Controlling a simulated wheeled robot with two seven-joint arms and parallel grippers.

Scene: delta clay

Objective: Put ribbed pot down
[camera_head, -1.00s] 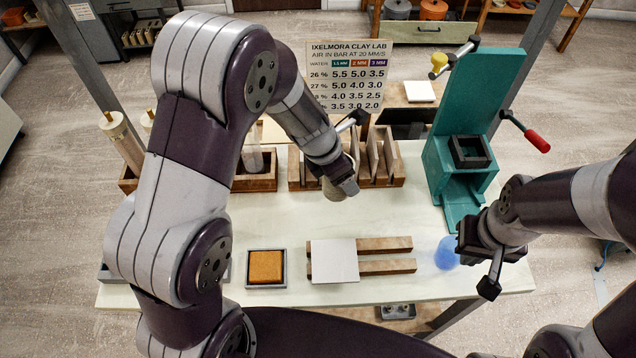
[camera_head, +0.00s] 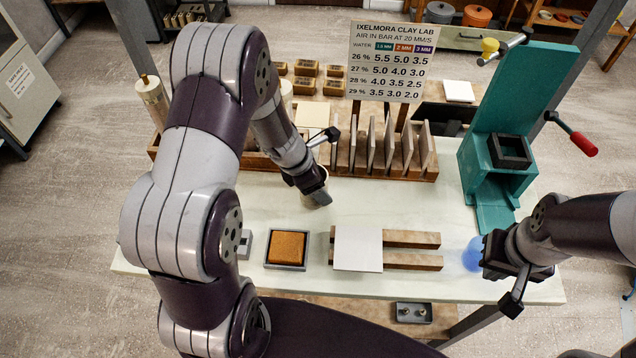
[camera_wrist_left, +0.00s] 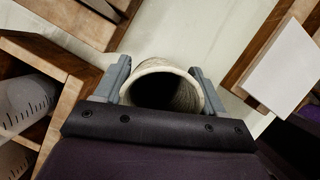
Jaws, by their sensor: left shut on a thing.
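The ribbed pot (camera_wrist_left: 172,80) is a pale, hollow cylinder with an open round mouth, seen from above in the left wrist view. My left gripper (camera_wrist_left: 160,82) is shut on it, one finger on each side of its wall. In the head view, my left gripper (camera_head: 314,194) is over the table in front of the wooden rack, and the pot (camera_head: 325,176) is mostly hidden behind it. Whether the pot's base touches the table cannot be seen. My right gripper (camera_head: 512,285) is at the table's right front, beside a blue translucent object; its jaw opening is unclear.
A white tile (camera_head: 358,248) lies on two wooden slats (camera_head: 415,240). An orange sponge (camera_head: 288,247) sits in a grey tray left of it. A wooden rack (camera_head: 425,170) of upright boards stands behind. A teal press (camera_head: 510,140) stands at the right. Table around the pot's front is clear.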

